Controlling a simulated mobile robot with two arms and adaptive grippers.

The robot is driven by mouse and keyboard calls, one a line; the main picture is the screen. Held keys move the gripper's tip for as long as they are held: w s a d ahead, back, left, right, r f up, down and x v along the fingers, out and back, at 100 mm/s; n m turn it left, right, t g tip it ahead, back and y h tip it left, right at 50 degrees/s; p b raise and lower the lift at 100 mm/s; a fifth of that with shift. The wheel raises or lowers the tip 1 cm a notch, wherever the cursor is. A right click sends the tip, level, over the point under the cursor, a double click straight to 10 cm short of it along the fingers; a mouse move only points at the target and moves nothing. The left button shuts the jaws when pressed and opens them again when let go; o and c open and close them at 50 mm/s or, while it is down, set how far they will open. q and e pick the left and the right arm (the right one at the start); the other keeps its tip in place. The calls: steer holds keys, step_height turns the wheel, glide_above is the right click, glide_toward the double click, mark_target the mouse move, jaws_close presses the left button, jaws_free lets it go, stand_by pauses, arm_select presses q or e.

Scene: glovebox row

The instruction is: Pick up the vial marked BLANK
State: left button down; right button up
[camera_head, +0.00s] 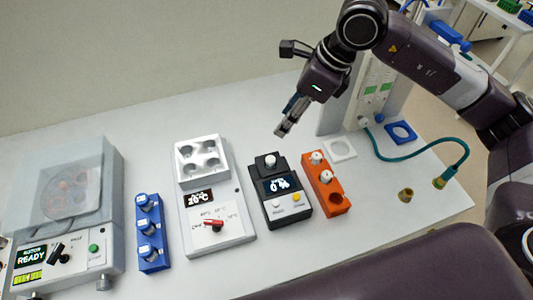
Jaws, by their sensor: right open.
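No label reading BLANK is legible on any vial. An orange rack (323,190) right of centre holds two white-capped vials, an upper one (317,157) and a lower one (325,175); its front hole looks empty. A blue rack (152,253) at the left holds several vials (146,227) with pale, greyish tops. My right gripper (283,129) is open and empty, pointing down, above and behind the black device and the orange rack. It touches nothing that I can see. My left gripper is out of view.
A black device (285,206) reading 0 % stands left of the orange rack. A white heater block (229,225) and a grey machine (104,190) reading READY stand further left.

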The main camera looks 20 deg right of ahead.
steer(key=f+b, duration=0.1)
steer(key=b, duration=0.9)
glide_toward(272, 159)
steer(key=f, duration=0.1)
steer(key=shift+s+a+f, duration=0.1)
steer(key=shift+a+f, duration=0.15)
steer(key=shift+f, duration=0.05)
steer(key=shift+a+f, duration=0.15)
steer(key=shift+f, duration=0.15)
steer(key=p+x, duration=0.1)
steer(key=x, duration=0.1)
steer(key=p+x, duration=0.1)
steer(key=x, duration=0.1)
steer(key=p+x, duration=0.1)
steer(key=x, duration=0.1)
steer(key=shift+w, duration=0.35)
steer(key=shift+w+a+f, duration=0.1)
steer(key=shift+f, duration=0.2)
steer(key=shift+c, duration=0.5)
